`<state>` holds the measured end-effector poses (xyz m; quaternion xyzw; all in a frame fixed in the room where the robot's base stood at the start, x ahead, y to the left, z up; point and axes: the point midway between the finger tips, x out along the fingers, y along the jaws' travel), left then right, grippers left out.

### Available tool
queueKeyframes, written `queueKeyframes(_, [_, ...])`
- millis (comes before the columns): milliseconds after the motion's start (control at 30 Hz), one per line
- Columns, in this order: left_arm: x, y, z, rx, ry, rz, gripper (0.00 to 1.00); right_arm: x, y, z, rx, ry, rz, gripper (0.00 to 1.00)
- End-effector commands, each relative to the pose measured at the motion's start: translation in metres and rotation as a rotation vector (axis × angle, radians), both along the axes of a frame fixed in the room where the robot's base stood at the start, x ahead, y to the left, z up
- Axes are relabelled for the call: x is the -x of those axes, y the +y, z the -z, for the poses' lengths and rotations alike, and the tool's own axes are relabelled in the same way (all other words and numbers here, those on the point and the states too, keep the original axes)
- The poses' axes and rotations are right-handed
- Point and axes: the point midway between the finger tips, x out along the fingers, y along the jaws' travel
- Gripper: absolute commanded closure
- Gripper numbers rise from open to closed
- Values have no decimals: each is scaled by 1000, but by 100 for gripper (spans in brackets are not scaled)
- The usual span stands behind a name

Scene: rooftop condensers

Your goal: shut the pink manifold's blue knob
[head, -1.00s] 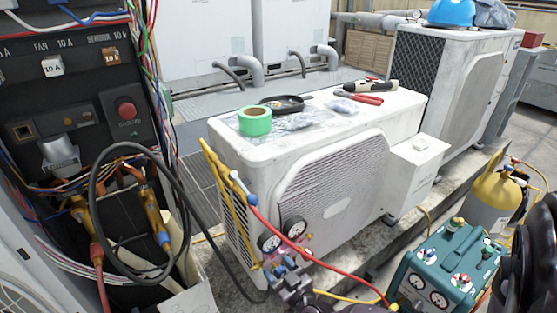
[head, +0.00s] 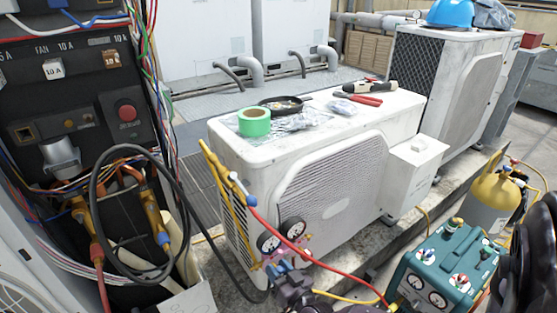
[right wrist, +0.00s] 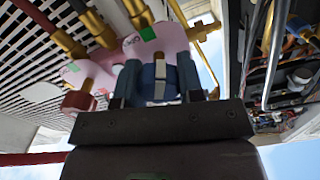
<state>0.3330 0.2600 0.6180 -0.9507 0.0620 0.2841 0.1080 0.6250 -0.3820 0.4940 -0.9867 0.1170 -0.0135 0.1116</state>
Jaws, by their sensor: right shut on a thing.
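The pink manifold (right wrist: 165,45) hangs at the front left corner of the near condenser, with two round gauges (head: 268,242) on it. In the head view it is mostly hidden behind my right gripper (head: 283,268). In the right wrist view the blue knob (right wrist: 160,72) sits between the two fingers of my right gripper (right wrist: 160,88), which is shut on it. A red knob (right wrist: 78,103) is on the manifold's other side. The knob's exact turn cannot be read. My left gripper is not in view.
A red hose (head: 325,267) runs from the manifold to the teal recovery machine (head: 447,270). Yellow hoses (head: 222,190) hang beside the condenser (head: 335,195). An open electrical panel (head: 75,110) with loose wires and a dark looped cable stands at left.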

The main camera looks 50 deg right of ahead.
Motion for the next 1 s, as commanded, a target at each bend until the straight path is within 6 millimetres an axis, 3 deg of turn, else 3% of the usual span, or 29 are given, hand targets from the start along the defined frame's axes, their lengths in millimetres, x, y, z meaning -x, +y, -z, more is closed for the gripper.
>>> queueKeyframes(1000, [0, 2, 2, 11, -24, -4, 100, 2, -2, 6, -941, -220, 0, 89])
